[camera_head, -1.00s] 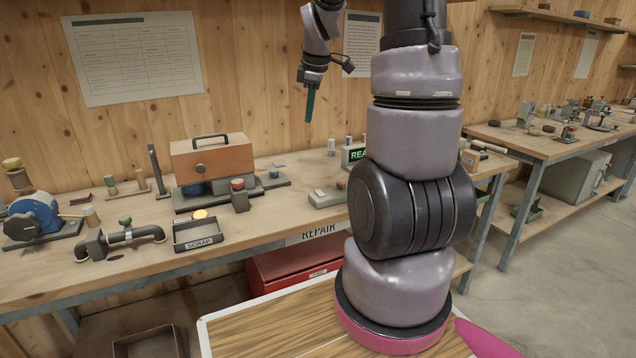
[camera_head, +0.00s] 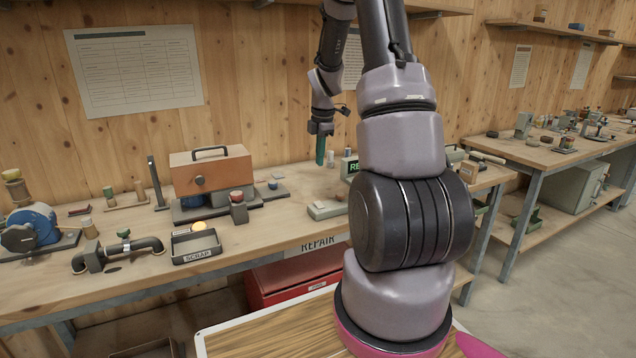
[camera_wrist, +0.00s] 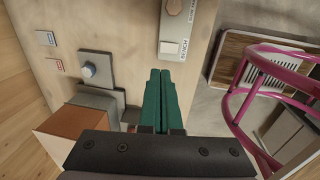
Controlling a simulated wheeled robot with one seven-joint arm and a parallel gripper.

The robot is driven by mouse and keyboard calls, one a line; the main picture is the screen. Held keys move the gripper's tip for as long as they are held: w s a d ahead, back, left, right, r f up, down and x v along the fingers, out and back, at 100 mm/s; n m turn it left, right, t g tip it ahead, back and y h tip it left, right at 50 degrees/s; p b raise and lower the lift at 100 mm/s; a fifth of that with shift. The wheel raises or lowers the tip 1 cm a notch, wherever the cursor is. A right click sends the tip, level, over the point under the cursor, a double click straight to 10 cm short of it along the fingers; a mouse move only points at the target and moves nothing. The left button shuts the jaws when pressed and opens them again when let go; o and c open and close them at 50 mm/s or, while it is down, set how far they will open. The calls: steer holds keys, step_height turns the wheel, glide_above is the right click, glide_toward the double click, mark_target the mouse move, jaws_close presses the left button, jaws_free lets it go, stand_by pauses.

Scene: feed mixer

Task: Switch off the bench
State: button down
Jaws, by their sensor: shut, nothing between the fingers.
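A grey-green switch box (camera_head: 327,209) lies on the workbench (camera_head: 270,229), right of the middle. In the wrist view the box (camera_wrist: 171,28) shows a white rocker (camera_wrist: 169,47), a round part at its upper end and a side label reading BENCH. I cannot tell the rocker's position. My gripper (camera_head: 320,163) points down above the bench, behind the box in the head view. In the wrist view its green fingers (camera_wrist: 160,72) are together and empty, apart from the box. A dark display (camera_head: 351,167) with green letters is lit, partly hidden by my arm.
An orange-brown case (camera_head: 211,171) stands left of the gripper. A blue-wheeled device (camera_head: 35,228) is far left. Bench surface around the box is mostly clear.

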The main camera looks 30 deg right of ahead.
mark_target(318, 203)
steer(key=f, duration=0.4)
steer(key=w+f, duration=0.1)
steer(key=f, duration=0.4)
steer(key=w+f, duration=0.1)
steer(key=f, duration=0.3)
steer(key=shift+f, duration=0.25)
steer(key=shift+w+f+g, duration=0.1)
steer(key=shift+f+g, duration=0.15)
steer(key=shift+g, duration=0.05)
steer(key=shift+s+r, duration=0.35)
steer(key=shift+s, duration=0.45)
steer(key=shift+a+r, duration=0.1)
